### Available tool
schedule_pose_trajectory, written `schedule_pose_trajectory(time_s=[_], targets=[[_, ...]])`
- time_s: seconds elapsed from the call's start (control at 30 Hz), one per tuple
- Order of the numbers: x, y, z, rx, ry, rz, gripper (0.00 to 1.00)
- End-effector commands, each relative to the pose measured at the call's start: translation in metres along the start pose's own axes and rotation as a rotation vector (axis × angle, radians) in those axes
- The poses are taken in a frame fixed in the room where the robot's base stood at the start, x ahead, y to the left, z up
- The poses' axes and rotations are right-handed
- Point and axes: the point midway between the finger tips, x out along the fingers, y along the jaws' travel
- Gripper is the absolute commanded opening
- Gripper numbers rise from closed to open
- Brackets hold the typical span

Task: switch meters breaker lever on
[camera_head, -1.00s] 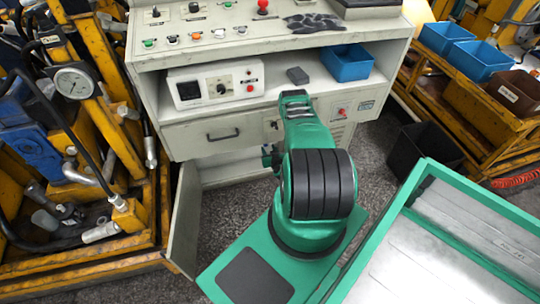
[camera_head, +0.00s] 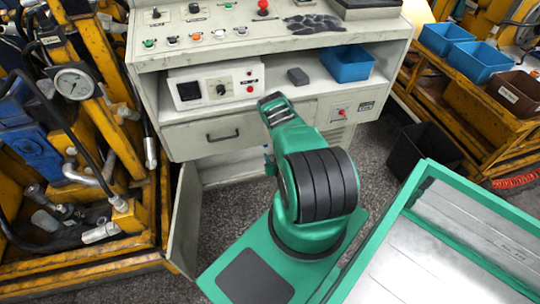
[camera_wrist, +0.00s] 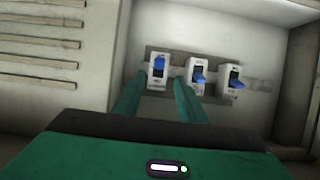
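Three white breakers with blue levers are mounted in a row on a pale wall in the wrist view: left (camera_wrist: 157,72), middle (camera_wrist: 197,77) and right (camera_wrist: 233,80). The left lever sits at the top of its breaker; the middle and right levers sit lower and stick out. Their labels are too small to read, so I cannot tell which one is for the meters. My gripper (camera_wrist: 160,72) is open and empty, its green fingers on either side of the left breaker. Whether they touch it is unclear. In the head view my gripper and the breakers are hidden.
The white control cabinet (camera_head: 200,139) has a drawer above its open lower compartment, and an open door (camera_head: 184,215) at its left. Pale side walls and a slotted panel (camera_wrist: 45,45) flank the breakers. A green-edged table (camera_head: 405,215) stands at right.

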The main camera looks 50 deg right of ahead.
Motion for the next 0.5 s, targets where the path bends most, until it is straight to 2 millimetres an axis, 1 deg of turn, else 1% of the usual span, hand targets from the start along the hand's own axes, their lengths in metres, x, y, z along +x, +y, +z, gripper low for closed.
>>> schedule_pose_trajectory(time_s=[0.13,0.27,0.37,0.5], targets=[[0.003,0.000,0.000,0.001,0.001,0.001,0.38],[0.013,0.000,0.000,0.002,0.002,0.001,0.38],[0.025,0.002,-0.001,0.004,0.004,0.004,0.38],[0.049,0.002,-0.001,0.004,0.005,0.003,0.38]])
